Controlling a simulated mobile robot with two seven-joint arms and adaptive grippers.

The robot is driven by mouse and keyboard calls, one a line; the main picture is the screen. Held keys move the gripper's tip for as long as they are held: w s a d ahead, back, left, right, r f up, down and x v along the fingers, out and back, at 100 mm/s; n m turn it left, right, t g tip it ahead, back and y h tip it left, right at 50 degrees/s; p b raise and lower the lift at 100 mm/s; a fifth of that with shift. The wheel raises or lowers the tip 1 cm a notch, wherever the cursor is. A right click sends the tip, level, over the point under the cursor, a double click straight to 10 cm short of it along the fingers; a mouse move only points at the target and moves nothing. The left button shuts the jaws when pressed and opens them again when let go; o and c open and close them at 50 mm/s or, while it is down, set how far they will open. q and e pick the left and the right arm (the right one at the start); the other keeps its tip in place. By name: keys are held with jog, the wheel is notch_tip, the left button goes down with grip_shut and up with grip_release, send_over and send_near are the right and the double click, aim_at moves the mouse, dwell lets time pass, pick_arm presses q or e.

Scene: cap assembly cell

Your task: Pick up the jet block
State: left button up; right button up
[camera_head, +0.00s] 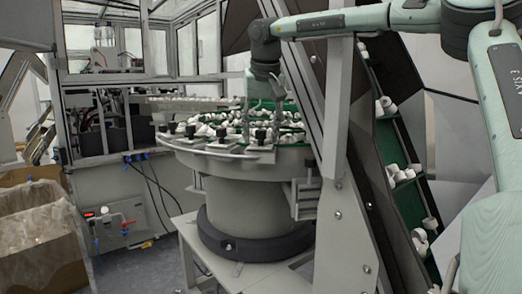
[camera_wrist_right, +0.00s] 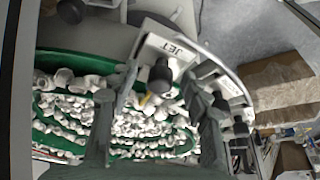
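The jet block is a pale plate labelled JET (camera_wrist_right: 172,47) with a black knob (camera_wrist_right: 160,75), on the bowl rim in the right wrist view. My right gripper (camera_wrist_right: 160,82) is open, with one finger on each side of the knob in that picture. Nothing is held between the fingers. I cannot tell whether the fingertips touch the block or how far above it they are. In the head view my right gripper (camera_head: 264,108) points down over the near side of the round feeder bowl (camera_head: 205,156). My left gripper is not in view.
Other blocks with black knobs (camera_wrist_right: 240,130) line the rim beside the jet block. Many white caps (camera_wrist_right: 130,125) lie on green inside the bowl. A slanted dark frame (camera_head: 335,130) stands close to the right. A cardboard box (camera_head: 40,235) is at lower left.

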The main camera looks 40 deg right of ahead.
grip_shut()
jog(key=shift+r, duration=0.1)
jog(key=shift+w+r, duration=0.1)
jog(key=shift+r, duration=0.3)
jog(key=r, duration=0.2)
jog(key=a+r, duration=0.1)
jog(key=r, duration=0.1)
jog(key=shift+w, duration=0.15)
jog(key=w+a+r, duration=0.3)
jog(key=a+r, duration=0.3)
jog(key=a, duration=0.4)
jog(key=shift+w, duration=0.35)
